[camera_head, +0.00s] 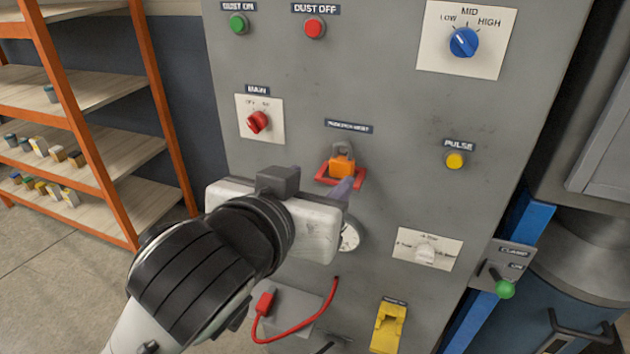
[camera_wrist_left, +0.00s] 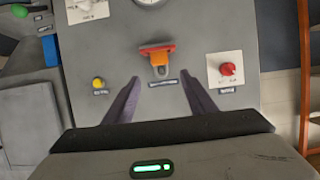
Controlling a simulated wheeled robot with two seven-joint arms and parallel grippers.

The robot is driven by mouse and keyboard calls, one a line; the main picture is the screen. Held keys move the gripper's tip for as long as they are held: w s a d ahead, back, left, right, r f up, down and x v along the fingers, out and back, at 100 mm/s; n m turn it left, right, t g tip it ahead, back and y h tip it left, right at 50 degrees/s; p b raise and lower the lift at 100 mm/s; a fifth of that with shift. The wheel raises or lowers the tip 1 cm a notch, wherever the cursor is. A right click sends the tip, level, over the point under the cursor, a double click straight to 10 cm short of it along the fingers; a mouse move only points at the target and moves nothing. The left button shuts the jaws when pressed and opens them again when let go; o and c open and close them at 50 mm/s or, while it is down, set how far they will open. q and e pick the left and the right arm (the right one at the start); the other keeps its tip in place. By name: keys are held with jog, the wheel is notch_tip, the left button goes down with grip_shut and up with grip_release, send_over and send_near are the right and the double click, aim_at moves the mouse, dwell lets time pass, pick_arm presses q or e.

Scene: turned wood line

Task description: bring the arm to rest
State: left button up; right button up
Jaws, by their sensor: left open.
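My left arm reaches in from the lower left in the head view. Its left gripper (camera_head: 346,190) is in front of the grey control panel (camera_head: 390,100), just below an orange padlock (camera_head: 341,166) on a red bracket (camera_head: 326,175). In the left wrist view the two dark fingers of the left gripper (camera_wrist_left: 161,88) stand wide apart with nothing between their tips. The padlock (camera_wrist_left: 160,68) shows beyond them, apart from both fingers. The gripper body partly hides a round gauge (camera_head: 349,238). My right gripper is in neither view.
The panel carries a red MAIN knob (camera_head: 258,121), a blue knob (camera_head: 464,42), a yellow PULSE button (camera_head: 455,160) and a yellow fitting (camera_head: 388,328). A red cable (camera_head: 310,318) hangs low. A green-knobbed lever (camera_head: 505,289) is at right. Orange shelving (camera_head: 160,105) stands left.

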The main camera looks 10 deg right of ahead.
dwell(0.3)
pick_arm(q)
jog(key=s+a+f+n+g+y, duration=0.2)
jog(key=a+f, duration=0.6)
jog(key=f, duration=0.2)
jog(key=s+a+f+n+g+y, duration=0.1)
jog(key=s+a+f+n+y, duration=0.1)
jog(key=a+f, duration=0.7)
jog(key=s+a+f+g+y, duration=0.4)
jog(key=s+a+f+g, duration=0.1)
jog(key=s+a+f, duration=1.15)
jog(key=w+d+f+t+h, duration=0.2)
jog(key=d+f+t, duration=0.3)
jog(key=f, duration=0.5)
jog(key=shift+w+d+n+h, duration=0.35)
jog(key=shift+w+d, duration=0.3)
jog(key=shift+d, duration=0.4)
jog(key=shift+r, duration=0.1)
